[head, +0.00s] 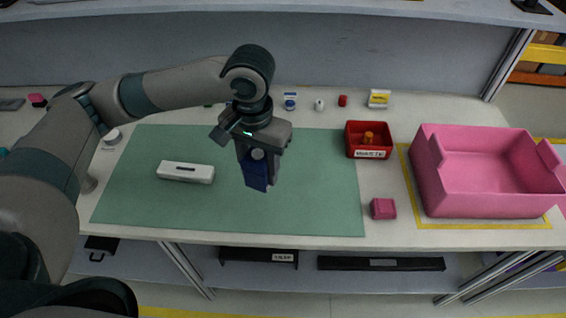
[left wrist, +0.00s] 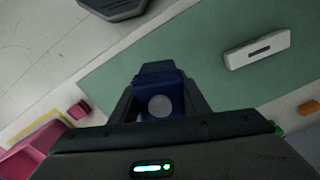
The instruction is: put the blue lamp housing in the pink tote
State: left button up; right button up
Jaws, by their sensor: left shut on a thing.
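The blue lamp housing (head: 256,172) is between the fingers of my left gripper (head: 262,165), which is shut on it above the green mat. In the left wrist view, the blue lamp housing (left wrist: 160,95) shows a pale round face between the dark fingers. The pink tote (head: 475,205) stands on the right side of the table inside a yellow outline, and looks empty. It shows in part at the lower left of the left wrist view (left wrist: 20,160). My right gripper is not seen in the head view.
A white bar-shaped part (head: 186,172) lies on the green mat (head: 310,205). A red bin (head: 369,152) with an orange piece stands between the mat and the tote. A small pink block (head: 383,208) sits left of the tote. Several small items line the table's back.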

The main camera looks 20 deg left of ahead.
aim_at(446, 182)
jog(key=i+z, duration=0.1)
jog(key=z, duration=1.1)
jog(key=i, duration=0.45)
